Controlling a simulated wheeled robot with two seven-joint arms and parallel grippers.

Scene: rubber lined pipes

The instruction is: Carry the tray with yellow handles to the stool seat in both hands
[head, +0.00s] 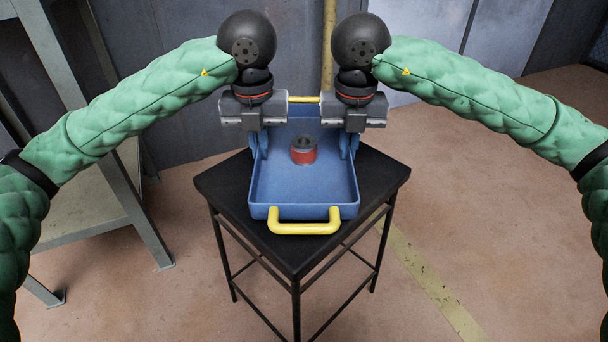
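The blue tray (262,190) with yellow handles is over the black stool seat (375,178) and appears to rest on it. Its near yellow handle (304,227) faces me; its far handle (303,99) shows between my grippers. A red and grey ring-shaped part (304,152) sits inside the tray. My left gripper (259,148) points down at the tray's far left side, and my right gripper (348,148) does the same at the far right side. Their fingertips blend with the blue walls, so contact and opening are unclear.
A grey metal shelf or bench (95,205) stands at the left, apart from the stool. Grey wall panels and a yellow upright pipe (328,50) are behind. Open brown floor (500,215) with a yellow stripe (425,280) lies to the right.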

